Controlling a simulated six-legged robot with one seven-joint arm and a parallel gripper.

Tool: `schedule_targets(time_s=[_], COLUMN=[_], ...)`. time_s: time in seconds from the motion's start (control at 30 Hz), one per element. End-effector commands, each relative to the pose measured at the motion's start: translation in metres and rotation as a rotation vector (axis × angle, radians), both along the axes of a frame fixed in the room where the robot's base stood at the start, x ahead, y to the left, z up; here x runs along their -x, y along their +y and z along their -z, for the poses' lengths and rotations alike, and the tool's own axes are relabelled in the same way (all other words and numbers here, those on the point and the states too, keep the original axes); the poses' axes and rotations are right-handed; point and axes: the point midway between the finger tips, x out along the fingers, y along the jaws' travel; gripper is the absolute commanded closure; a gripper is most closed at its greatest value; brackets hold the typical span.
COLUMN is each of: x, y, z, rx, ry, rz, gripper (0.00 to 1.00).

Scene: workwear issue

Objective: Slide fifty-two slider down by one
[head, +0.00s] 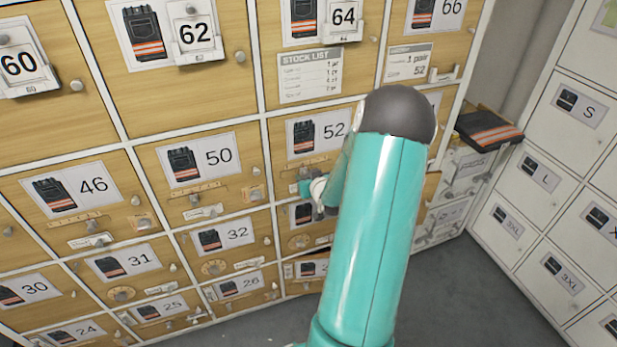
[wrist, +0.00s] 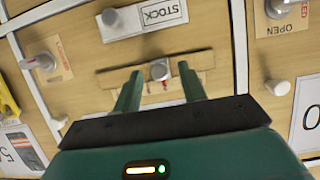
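The fifty-two door (head: 275,140) carries a label with dark trousers and the number 52 in the head view. My gripper (wrist: 160,72) is open, with one finger on each side of the knob and a gap on both sides. In the head view my gripper (head: 311,186) is at the lower part of the fifty-two door, and my arm hides much of it. The slider's scale marks are too unclear to read.
A white STOCK tag (wrist: 145,17) and a turning knob on a plaque (wrist: 62,58) lie close by on the door. Beyond the divider are an OPEN plaque (wrist: 282,20) and a round knob (wrist: 279,87). Folded trousers (head: 489,132) lie at the right.

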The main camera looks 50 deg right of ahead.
Motion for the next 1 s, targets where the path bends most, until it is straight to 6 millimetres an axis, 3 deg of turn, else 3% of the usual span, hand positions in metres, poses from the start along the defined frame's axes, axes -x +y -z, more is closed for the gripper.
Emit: schedule_targets(time_s=[0.37,0.8,1.0], x=[0.011,0.084,0.105], y=[0.005,0.049,0.062], z=[-0.006,-0.041,-0.051], rx=[0.002,0.002,0.002], ry=[-0.001,0.001,0.0], rz=[0.001,0.001,0.001], gripper=[0.58,0.58,0.58])
